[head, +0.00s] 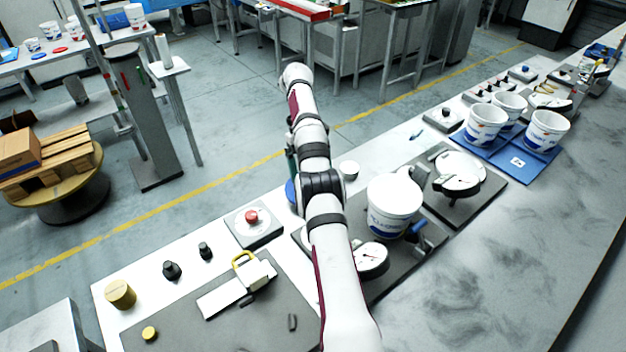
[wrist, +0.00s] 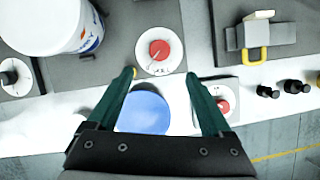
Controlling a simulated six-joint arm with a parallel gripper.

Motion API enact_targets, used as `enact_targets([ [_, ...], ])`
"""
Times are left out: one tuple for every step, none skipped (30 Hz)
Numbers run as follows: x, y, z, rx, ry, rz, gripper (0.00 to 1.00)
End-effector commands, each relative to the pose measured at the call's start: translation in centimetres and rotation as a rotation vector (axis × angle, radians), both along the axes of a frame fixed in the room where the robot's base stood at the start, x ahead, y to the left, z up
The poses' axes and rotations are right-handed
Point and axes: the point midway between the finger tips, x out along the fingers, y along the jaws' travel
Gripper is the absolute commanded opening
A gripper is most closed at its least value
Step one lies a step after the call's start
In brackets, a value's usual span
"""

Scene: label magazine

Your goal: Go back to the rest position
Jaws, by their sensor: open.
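My gripper (wrist: 160,80) shows in the wrist view with its two green fingers spread apart and nothing between the tips. It hangs above the bench, over a blue disc (wrist: 145,110) and near a round dial with a red centre (wrist: 159,51). In the head view my arm reaches out over the bench and hides most of the gripper; only a bit of green shows beside the arm. A white bucket (head: 393,205) with a blue label stands upright on a dark plate right of the arm. The bucket also shows in the wrist view (wrist: 45,25), apart from the fingers.
A red button box (head: 252,220) and a device with a yellow handle (head: 243,275) lie left of the arm. A dial unit (head: 458,175) stands right of the bucket. Several buckets stand on or by a blue tray (head: 514,163) farther right. The bench's right front is clear.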

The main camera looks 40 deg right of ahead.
Motion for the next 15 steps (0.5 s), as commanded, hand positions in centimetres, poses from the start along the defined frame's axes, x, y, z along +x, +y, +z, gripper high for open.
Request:
enact_targets([
  [0.0,0.0,0.0,0.0,0.0,0.0,0.84],
  [0.0,0.0,0.0,0.0,0.0,0.0,0.84],
  [0.0,0.0,0.0,0.0,0.0,0.0,0.84],
  [0.0,0.0,0.0,0.0,0.0,0.0,0.84],
  [0.0,0.0,0.0,0.0,0.0,0.0,0.84],
  [0.0,0.0,0.0,0.0,0.0,0.0,0.84],
  [0.0,0.0,0.0,0.001,0.0,0.0,0.84],
  [0.0,0.0,0.0,0.001,0.0,0.0,0.84],
  [0.0,0.0,0.0,0.001,0.0,0.0,0.84],
  [0.0,0.1,0.1,0.0,0.0,0.001,0.84],
  [0.1,0.2,0.5,-0.001,-0.001,0.003,0.84],
  [0.2,0.7,1.4,-0.005,-0.003,0.007,0.84],
  [0.2,1.3,2.5,-0.01,-0.004,0.012,0.84],
  [0.2,2.2,3.8,-0.017,-0.007,0.02,0.84],
  [0.0,3.8,6.0,-0.026,-0.014,0.028,0.84],
])
